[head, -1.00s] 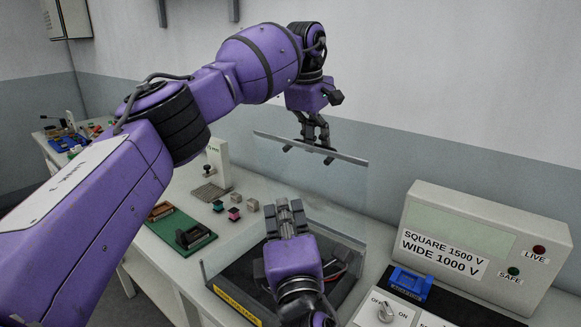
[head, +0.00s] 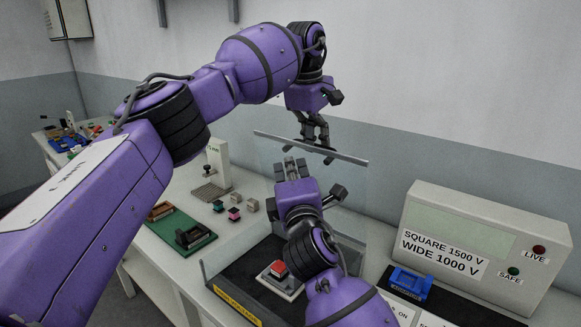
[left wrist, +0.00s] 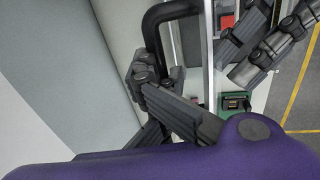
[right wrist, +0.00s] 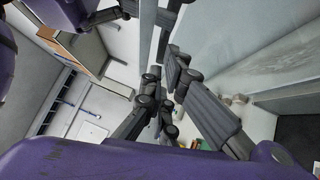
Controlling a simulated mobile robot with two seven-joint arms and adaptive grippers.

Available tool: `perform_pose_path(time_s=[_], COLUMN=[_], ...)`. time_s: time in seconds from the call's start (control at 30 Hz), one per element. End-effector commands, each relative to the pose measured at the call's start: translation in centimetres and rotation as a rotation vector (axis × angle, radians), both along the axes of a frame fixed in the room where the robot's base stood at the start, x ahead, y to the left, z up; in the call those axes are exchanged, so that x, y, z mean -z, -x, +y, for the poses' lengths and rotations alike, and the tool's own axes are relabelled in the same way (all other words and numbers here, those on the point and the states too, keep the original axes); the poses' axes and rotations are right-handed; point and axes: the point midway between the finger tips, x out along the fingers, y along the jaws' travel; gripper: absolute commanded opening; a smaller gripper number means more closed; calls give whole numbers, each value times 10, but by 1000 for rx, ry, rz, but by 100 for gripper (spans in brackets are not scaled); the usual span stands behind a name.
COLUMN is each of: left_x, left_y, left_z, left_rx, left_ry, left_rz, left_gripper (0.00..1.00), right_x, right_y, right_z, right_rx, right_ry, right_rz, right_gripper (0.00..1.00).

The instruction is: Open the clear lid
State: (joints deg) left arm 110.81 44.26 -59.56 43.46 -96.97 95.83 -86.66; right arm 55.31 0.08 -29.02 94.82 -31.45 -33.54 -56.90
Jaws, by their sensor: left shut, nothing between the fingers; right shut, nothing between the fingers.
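The clear lid (head: 350,158) stands raised, nearly upright, above the back of a dark box with a yellow label (head: 237,304). My left gripper (head: 312,150) is shut and empty at the lid's top edge, pointing down from behind it; whether it touches the lid I cannot tell. My right gripper (head: 293,162) is shut and empty, pointing up on the near side of the lid. In the left wrist view a black curved handle (left wrist: 154,28) shows beside the pale edge of a panel. My right arm hides part of the box.
A red button (head: 279,268) sits inside the box. At right stands a meter box (head: 480,235) with a blue part (head: 410,284) before it. At left are a green tray (head: 180,232), several small blocks (head: 234,213) and a white stand (head: 217,160).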

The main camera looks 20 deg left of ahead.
Motion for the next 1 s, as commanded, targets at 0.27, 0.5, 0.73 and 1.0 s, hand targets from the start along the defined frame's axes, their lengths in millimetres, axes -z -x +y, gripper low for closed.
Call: perform_pose_path(time_s=[0.27, 0.5, 0.73, 1.0], left_x=[1, 1, 1, 2], left_y=[1, 1, 1, 1], left_z=[0, 0, 0, 1], left_rx=[1, 1, 0, 0], left_ry=[0, -1, -1, -2], left_rz=[3, 4, 4, 6], left_gripper=[0, 0, 0, 8], right_x=[-1, -8, -8, -8], right_y=[-1, -15, -15, -15], right_z=[-1, -6, -6, -6], right_rx=[1, 2, 2, 2], right_ry=[0, 2, 1, 1], right_rz=[-1, -4, -3, -3], right_gripper=[0, 0, 0, 0])
